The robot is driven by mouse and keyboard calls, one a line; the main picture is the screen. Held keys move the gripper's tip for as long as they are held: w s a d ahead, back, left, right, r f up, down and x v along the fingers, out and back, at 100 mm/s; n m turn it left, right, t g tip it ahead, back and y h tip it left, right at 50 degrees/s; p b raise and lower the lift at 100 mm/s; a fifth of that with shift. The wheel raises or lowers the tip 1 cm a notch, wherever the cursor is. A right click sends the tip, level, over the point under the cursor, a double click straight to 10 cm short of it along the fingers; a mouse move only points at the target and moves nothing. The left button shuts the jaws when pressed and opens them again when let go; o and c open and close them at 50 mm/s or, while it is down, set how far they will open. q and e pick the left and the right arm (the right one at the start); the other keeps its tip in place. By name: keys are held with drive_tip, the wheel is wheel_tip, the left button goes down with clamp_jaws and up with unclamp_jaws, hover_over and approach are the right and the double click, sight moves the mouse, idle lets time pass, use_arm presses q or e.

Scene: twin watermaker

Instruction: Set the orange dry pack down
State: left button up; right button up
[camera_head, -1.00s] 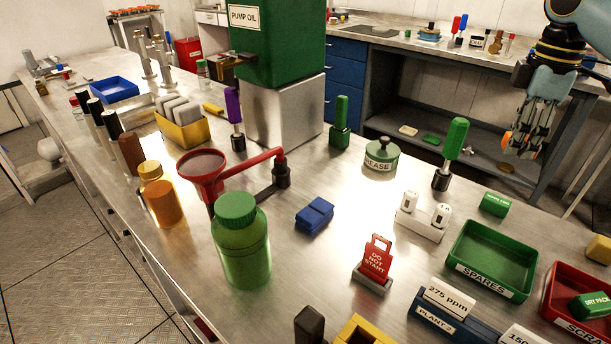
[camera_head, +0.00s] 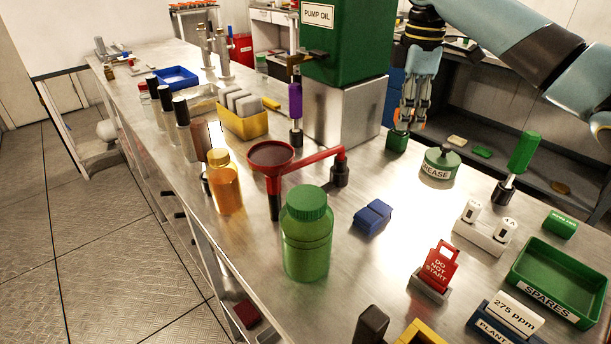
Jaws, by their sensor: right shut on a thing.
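My right gripper (camera_head: 409,122) hangs fingers down over the far part of the steel bench, right of the pump oil block. It is shut on the orange dry pack (camera_head: 397,115), of which only small orange patches show between and beside the fingers. The pack's shape and any label are hidden. The gripper overlaps a green block (camera_head: 397,141) in the picture, hiding what is above it; I cannot tell whether they touch. My left gripper is out of view.
A grease tin (camera_head: 440,166), blue block (camera_head: 373,217), red funnel (camera_head: 270,154) and green bottle (camera_head: 307,245) stand on the bench (camera_head: 345,285). A green spares tray (camera_head: 560,268) is at right. Bare steel lies between the blue block and grease tin.

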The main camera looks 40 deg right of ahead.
drive_tip(key=shift+s+d+f+b, duration=0.15)
drive_tip(key=shift+f+b, duration=0.2)
drive_tip(key=shift+f, duration=0.4)
drive_tip(key=shift+s+f+b, duration=0.15)
drive_tip(key=shift+f+b, duration=0.65)
drive_tip(key=shift+f, duration=0.05)
drive_tip(key=s+a+f+n+b, duration=0.2)
drive_tip(key=s+a+n, duration=0.25)
drive_tip(key=n, duration=0.75)
drive_tip(key=n+b, duration=0.2)
drive_tip(key=n, duration=0.4)
hover_over(349, 203)
wheel_tip(349, 203, down, 6)
drive_tip(key=shift+f, duration=2.1)
drive_tip(key=shift+f, duration=0.15)
drive_tip(key=o, duration=0.9)
drive_tip(key=shift+c, duration=0.2)
